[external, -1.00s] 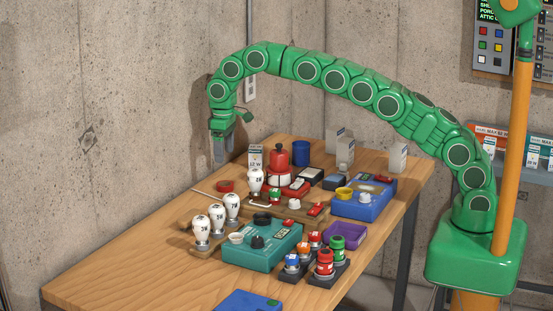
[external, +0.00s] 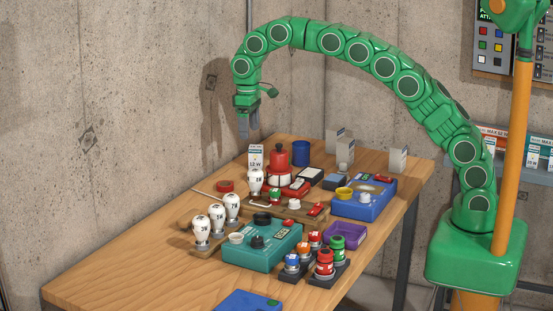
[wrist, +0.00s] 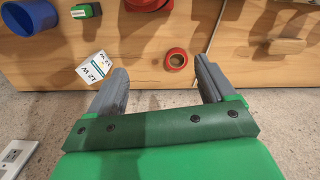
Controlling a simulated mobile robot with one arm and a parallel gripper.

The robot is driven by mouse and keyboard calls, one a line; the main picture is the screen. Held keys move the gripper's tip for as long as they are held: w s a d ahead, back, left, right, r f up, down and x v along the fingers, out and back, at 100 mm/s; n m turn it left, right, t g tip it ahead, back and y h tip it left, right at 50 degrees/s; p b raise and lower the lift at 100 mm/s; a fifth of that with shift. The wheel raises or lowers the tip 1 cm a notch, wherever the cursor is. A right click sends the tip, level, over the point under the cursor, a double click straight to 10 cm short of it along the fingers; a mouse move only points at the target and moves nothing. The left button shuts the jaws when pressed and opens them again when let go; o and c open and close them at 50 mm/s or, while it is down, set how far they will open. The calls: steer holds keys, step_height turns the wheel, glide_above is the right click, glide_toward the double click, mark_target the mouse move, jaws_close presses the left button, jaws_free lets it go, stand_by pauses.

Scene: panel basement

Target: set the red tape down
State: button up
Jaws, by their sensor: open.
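The red tape (external: 225,186) is a small red ring lying flat on the wooden table near its far left edge. In the wrist view the red tape (wrist: 167,61) lies near the table's edge, beyond my fingertips. My gripper (external: 249,134) hangs above the far side of the table, up and to the right of the tape in the external view. In the wrist view my gripper (wrist: 162,76) has its two grey fingers wide apart with nothing between them. The tape is apart from both fingers.
Bulbs (external: 217,218), a teal box (external: 262,247) and other small things crowd the middle. The table's left front (external: 120,275) is clear.

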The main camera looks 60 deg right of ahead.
steer(key=s+d+r, duration=0.2)
steer(key=s+d, duration=0.1)
steer(key=s, duration=0.6)
steer(key=s+d+r+m, duration=0.1)
steer(key=s+d+r, duration=0.2)
steer(key=s, duration=0.6)
steer(key=s+d+r, duration=0.2)
steer(key=s, duration=0.8)
steer(key=s+d+f, duration=0.1)
steer(key=s+f, duration=0.1)
steer(key=s, duration=0.7)
steer(key=s+d+f+g, duration=0.1)
steer(key=s+f, duration=0.1)
steer(key=s, duration=0.6)
steer(key=s+d+f, duration=0.1)
steer(key=s+f, duration=0.1)
steer(key=s, duration=0.7)
steer(key=shift+s+d+f+m, duration=0.25)
steer(key=shift+s+m, duration=0.05)
steer(key=shift+m, duration=0.1)
